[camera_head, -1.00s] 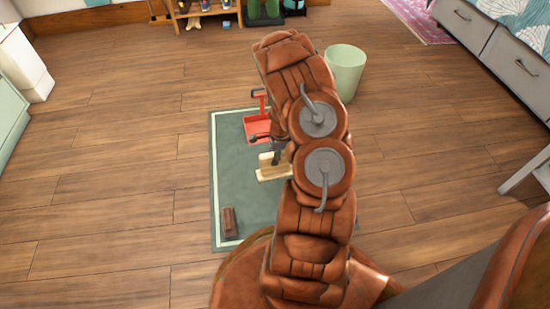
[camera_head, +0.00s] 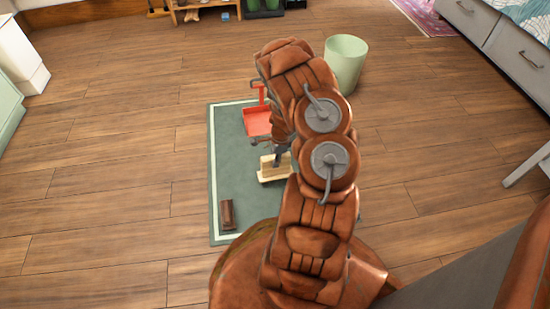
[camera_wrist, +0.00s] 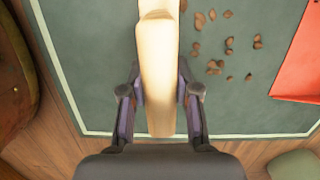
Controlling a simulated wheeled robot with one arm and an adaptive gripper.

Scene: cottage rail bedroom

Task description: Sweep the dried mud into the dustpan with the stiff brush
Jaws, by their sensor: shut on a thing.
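My gripper (camera_wrist: 160,100) is shut on the pale wooden stiff brush (camera_wrist: 158,60), with a finger on each side of it. In the head view the brush (camera_head: 267,172) is held at or just above the green mat (camera_head: 235,175); contact is unclear. Several brown crumbs of dried mud (camera_wrist: 213,68) lie on the mat, right of the brush in the wrist view. The red dustpan (camera_head: 257,121) lies on the far part of the mat, beyond the brush; its edge also shows in the wrist view (camera_wrist: 300,70). My arm hides part of the mat and the mud in the head view.
A dark brown block-like object (camera_head: 227,214) lies on the mat's near left. A pale green bin (camera_head: 345,65) stands beyond the mat to the right. Grey drawers (camera_head: 495,35) stand at the far right. The wooden floor left of the mat is clear.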

